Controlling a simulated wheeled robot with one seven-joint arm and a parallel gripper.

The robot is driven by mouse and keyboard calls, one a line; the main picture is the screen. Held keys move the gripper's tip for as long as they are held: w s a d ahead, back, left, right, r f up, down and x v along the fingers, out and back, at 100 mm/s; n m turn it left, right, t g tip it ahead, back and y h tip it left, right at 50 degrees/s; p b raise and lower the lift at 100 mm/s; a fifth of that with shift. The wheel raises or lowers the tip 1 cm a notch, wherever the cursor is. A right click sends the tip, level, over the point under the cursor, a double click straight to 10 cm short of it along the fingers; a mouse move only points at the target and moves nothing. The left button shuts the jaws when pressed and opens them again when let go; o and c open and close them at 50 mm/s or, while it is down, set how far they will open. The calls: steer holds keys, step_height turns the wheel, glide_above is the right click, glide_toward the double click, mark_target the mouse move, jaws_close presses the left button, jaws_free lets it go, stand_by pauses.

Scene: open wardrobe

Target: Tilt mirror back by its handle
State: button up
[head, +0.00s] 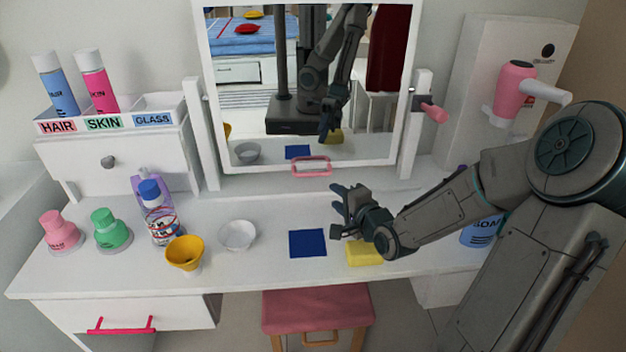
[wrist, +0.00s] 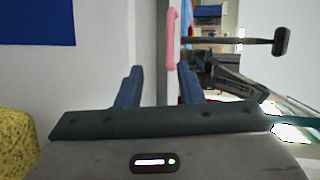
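The mirror (head: 300,90) stands at the back of the white vanity in a white frame between two posts. Its pink handle (head: 311,166) is at the bottom centre of the frame. My gripper (head: 346,200) is in front of the mirror, right of and lower in the picture than the handle, apart from it. In the wrist view, my gripper (wrist: 160,88) has its two blue fingers spread with nothing between them. The handle also shows in the wrist view (wrist: 172,40), ahead of the fingertips and nearer the right finger.
A blue cloth (head: 308,243) and a yellow sponge (head: 363,254) lie on the white tabletop (head: 270,268), the sponge under my wrist. A white bowl (head: 237,235), a yellow cup (head: 185,253) and bottles stand left. A pink knob (head: 432,111) sticks out at the mirror's right post.

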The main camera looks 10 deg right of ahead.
mark_target(314, 175)
steer(key=shift+m+t, duration=0.4)
steer(key=b+x, duration=0.1)
steer(key=x, duration=0.3)
steer(key=b+x, duration=0.1)
steer(key=x, duration=0.4)
steer(key=r+x, duration=0.1)
steer(key=x, duration=0.3)
steer(key=shift+w+f+b, duration=0.1)
steer(key=shift+w+b, duration=0.3)
steer(key=shift+w, duration=0.1)
jaws_close()
